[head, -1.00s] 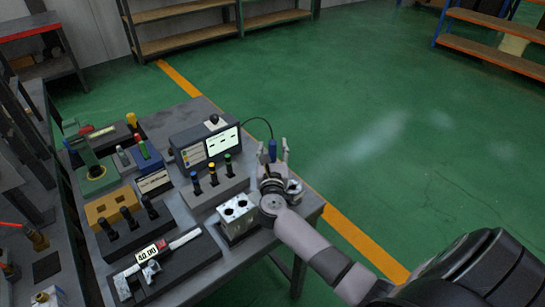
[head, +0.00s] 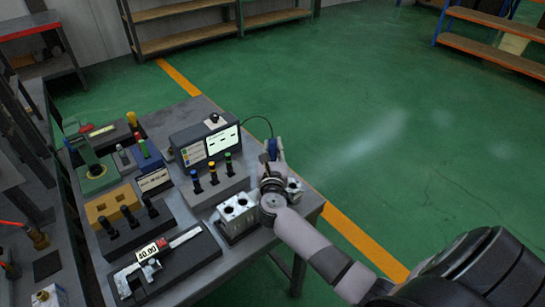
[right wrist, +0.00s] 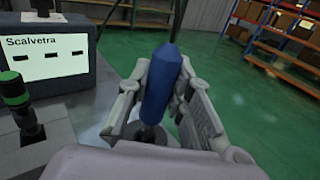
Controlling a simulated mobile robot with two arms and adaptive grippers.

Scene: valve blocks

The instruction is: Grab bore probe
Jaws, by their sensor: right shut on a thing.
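The bore probe (right wrist: 160,85) has a blue handle and stands upright between the fingers of my right gripper (right wrist: 160,100). The fingers are shut on it from both sides. In the head view the blue top of the probe (head: 272,149) shows just above my right gripper (head: 274,160), at the right edge of the bench. A thin dark cable arcs from the display unit to the probe. The probe's lower end is mostly hidden by the gripper. My left gripper is not in view.
The display unit (head: 204,145) with a lit screen stands left of the probe. In front of it is a rack (head: 217,187) with several coloured-top plugs. A metal valve block (head: 238,215) with bores is near the gripper. A caliper (head: 165,262) lies in front. Green floor is free at right.

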